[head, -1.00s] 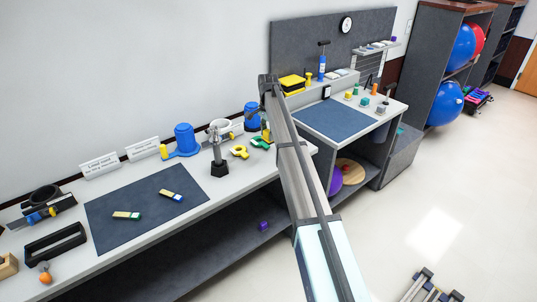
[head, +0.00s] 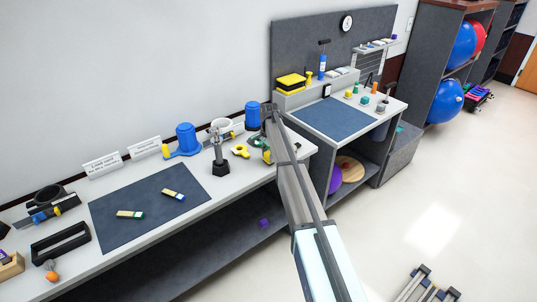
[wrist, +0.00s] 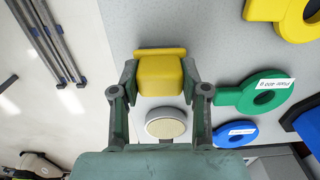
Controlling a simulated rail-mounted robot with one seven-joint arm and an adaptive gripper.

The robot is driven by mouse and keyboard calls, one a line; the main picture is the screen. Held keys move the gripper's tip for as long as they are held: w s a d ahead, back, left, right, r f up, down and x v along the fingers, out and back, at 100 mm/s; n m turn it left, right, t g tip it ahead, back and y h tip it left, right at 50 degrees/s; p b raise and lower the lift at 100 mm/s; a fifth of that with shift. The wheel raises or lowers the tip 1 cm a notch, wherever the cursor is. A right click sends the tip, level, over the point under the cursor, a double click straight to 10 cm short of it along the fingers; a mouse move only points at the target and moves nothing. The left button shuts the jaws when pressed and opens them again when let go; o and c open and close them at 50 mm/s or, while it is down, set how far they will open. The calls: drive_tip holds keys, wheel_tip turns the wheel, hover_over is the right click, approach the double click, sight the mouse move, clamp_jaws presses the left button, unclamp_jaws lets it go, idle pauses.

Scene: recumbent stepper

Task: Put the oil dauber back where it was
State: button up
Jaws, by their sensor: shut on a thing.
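A yellow block-shaped piece with a wider flat end (wrist: 160,72), which I take to be the oil dauber, sits between the fingers of my gripper (wrist: 160,84) in the wrist view. My gripper is shut on it. A round cream disc with a metal-like rim (wrist: 165,124) shows just below it in that view; I cannot tell whether the two touch. In the head view my gripper is over the right end of the long bench (head: 215,195), largely hidden by my arm, with a bit of yellow showing beside it. I cannot tell the height above the bench.
A black post stand (head: 221,163), a blue cup (head: 186,138) and a dark blue mat (head: 150,207) are on the bench. A second bench (head: 345,118) stands behind.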

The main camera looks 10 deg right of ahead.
sight(269, 153)
drive_tip(key=shift+f, duration=0.15)
drive_tip(key=o, duration=1)
wheel_tip(269, 153, up, 12)
drive_tip(key=b, duration=0.3)
drive_tip(key=shift+r, duration=0.2)
